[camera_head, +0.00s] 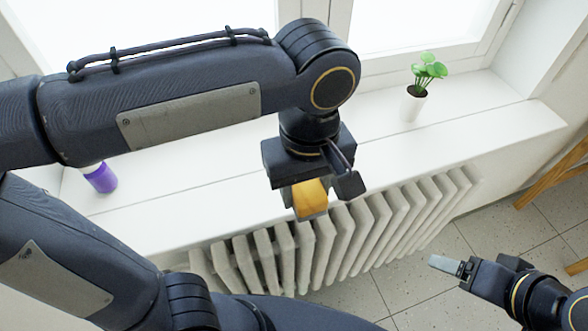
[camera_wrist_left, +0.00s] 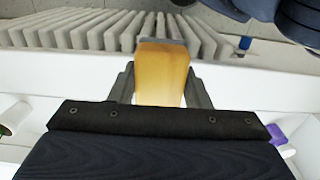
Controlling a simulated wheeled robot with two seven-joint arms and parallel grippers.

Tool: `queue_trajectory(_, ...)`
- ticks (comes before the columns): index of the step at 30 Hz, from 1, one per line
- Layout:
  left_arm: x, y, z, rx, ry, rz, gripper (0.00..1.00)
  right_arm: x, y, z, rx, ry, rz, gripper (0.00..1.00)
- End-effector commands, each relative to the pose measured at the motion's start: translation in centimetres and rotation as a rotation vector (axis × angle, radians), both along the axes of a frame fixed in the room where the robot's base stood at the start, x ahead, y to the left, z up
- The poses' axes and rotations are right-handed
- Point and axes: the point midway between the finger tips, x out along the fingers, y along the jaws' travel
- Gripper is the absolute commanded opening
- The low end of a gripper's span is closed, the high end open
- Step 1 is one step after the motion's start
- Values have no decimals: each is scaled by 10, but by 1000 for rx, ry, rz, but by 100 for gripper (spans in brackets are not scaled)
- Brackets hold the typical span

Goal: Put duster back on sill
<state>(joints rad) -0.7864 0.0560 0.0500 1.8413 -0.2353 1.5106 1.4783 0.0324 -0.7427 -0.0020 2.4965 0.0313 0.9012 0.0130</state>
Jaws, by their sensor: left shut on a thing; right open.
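The duster (camera_head: 310,198) is a yellow-orange block with a grey face at its lower edge. It also fills the middle of the left wrist view (camera_wrist_left: 162,75). My left gripper (camera_head: 308,190) is shut on it, with a finger on each side. The duster is in front of the white window sill (camera_head: 450,140) in the head view, near its front edge and over the radiator. I cannot tell whether it touches the sill. My right gripper (camera_head: 448,266) is open and empty at the lower right, over the floor.
A purple bottle (camera_head: 101,178) stands on the sill at the left. A small plant in a white pot (camera_head: 411,103) stands on it at the right. A white ribbed radiator (camera_head: 340,240) is below the sill. The sill between plant and gripper is clear. Wooden legs (camera_head: 553,175) show at the right.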

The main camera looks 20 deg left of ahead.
Motion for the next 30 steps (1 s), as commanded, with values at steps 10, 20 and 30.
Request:
queue_trajectory(10,72,29,-33,4,5,4,22,0,0,12,0,0,0,74)
queue_trajectory(20,114,46,-83,1,2,-1,22,0,0,14,0,0,0,74)
queue_trajectory(30,125,50,-119,3,3,-2,22,0,0,14,0,0,0,74)
